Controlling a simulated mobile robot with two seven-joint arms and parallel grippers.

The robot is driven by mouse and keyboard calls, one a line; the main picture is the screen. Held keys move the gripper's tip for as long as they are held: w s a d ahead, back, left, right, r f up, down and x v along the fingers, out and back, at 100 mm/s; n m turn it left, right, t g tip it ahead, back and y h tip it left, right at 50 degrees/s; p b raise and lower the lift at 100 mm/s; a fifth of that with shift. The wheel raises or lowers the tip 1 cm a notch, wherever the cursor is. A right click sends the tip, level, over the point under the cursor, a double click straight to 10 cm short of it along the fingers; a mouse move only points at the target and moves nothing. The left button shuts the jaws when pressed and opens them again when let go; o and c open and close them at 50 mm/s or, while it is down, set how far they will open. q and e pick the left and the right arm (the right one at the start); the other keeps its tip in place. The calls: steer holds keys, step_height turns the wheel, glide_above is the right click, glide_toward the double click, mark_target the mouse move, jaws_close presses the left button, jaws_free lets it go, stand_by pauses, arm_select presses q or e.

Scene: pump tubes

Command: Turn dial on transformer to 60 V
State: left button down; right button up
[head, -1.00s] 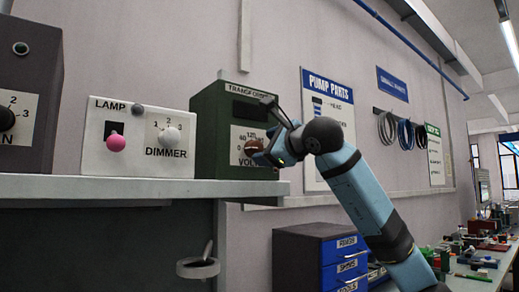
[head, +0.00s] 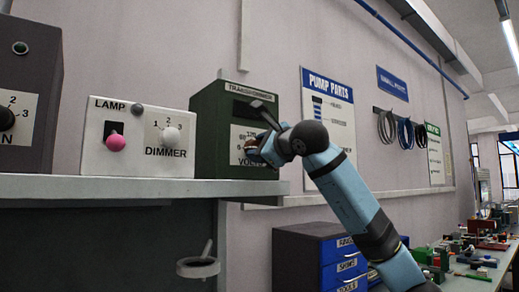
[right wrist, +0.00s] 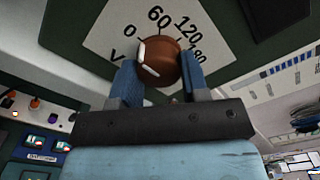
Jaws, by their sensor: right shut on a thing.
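The transformer (head: 212,130) is a dark green box on the grey shelf, with a white volt scale on its front. Its brown round dial (right wrist: 166,56) sits between my right gripper's blue fingers in the right wrist view; in the head view the gripper mostly hides it. My right gripper (right wrist: 160,74) is shut on the dial; its hand also shows at the transformer's front in the head view (head: 261,149). The scale reads 0, 60, 120, 180. A white mark on the dial's upper-left edge appears nearer 0 than 60. My left gripper is out of view.
A white lamp and dimmer box (head: 137,162) stands left of the transformer, and a dark box (head: 36,90) farther left. The grey shelf (head: 110,188) ends just right of the transformer. Blue drawers (head: 342,262) stand below.

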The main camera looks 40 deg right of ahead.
steer(key=shift+m, duration=0.3)
steer(key=m+b, duration=0.1)
steer(key=m, duration=0.7)
steer(key=shift+a, duration=0.15)
steer(key=shift+m, duration=0.3)
steer(key=o, duration=0.9)
steer(key=shift+s, duration=0.1)
steer(key=s, duration=0.4)
steer(key=s+a, duration=0.1)
steer(key=s, duration=0.8)
steer(key=shift+s+a, duration=0.25)
steer(key=shift+s, duration=0.05)
